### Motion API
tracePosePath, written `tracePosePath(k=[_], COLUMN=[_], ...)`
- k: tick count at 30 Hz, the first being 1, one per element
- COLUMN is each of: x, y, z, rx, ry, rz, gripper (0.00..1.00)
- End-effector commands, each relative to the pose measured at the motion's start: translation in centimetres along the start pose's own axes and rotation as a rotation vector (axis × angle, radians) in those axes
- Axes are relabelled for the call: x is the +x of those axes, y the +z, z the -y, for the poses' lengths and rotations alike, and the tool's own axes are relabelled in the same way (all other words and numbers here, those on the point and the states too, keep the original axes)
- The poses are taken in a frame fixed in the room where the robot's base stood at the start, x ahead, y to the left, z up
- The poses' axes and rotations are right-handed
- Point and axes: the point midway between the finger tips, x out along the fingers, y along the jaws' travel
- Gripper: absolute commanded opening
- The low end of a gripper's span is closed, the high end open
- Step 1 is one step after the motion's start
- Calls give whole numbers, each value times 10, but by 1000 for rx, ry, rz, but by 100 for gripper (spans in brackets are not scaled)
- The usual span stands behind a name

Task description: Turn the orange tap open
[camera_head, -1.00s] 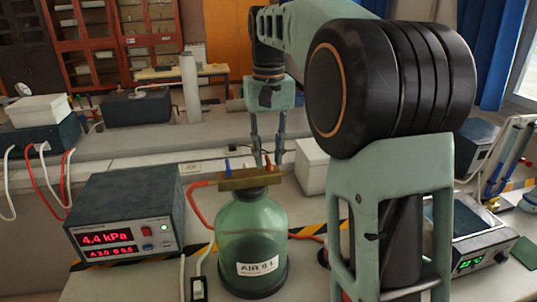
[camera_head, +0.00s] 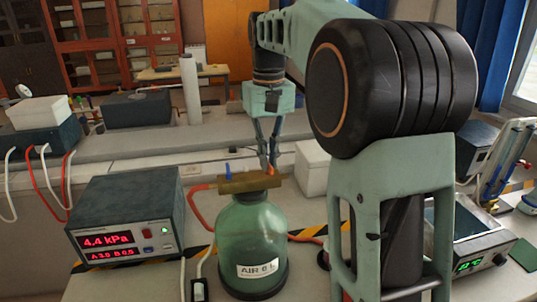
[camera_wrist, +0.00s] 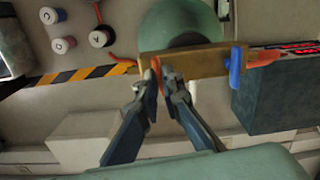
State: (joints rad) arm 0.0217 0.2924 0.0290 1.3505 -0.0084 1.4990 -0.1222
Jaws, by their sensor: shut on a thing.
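The orange tap (camera_wrist: 156,68) stands on a brass bar (camera_head: 245,184) on top of the green glass bottle (camera_head: 250,225) labelled AIR 6 L. It also shows in the head view (camera_head: 271,171), small and partly covered by my fingers. A blue tap (camera_head: 227,170) stands at the bar's left end in the head view and at its right end in the wrist view (camera_wrist: 235,66). My gripper (camera_wrist: 161,77) points down from above, its fingertips shut on the orange tap. The wrist view (camera_wrist: 200,63) shows the bar running across, apart from the finger bodies.
A grey meter (camera_head: 125,215) reading 4.4 kPa stands left of the bottle. An orange hose (camera_head: 202,205) runs beside the bottle. A white box (camera_head: 312,172) is behind it, and an instrument with a green display (camera_head: 480,262) is at right. Several labelled caps (camera_wrist: 65,45) show in the wrist view.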

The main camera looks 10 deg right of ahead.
Motion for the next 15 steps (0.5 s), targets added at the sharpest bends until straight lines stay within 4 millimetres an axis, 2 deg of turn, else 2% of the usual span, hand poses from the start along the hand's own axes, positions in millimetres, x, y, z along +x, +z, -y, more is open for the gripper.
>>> tracePosePath(k=[15], x=[-3], y=[0], z=[0], rx=[-464], ry=[0], rz=[0], gripper=[0])
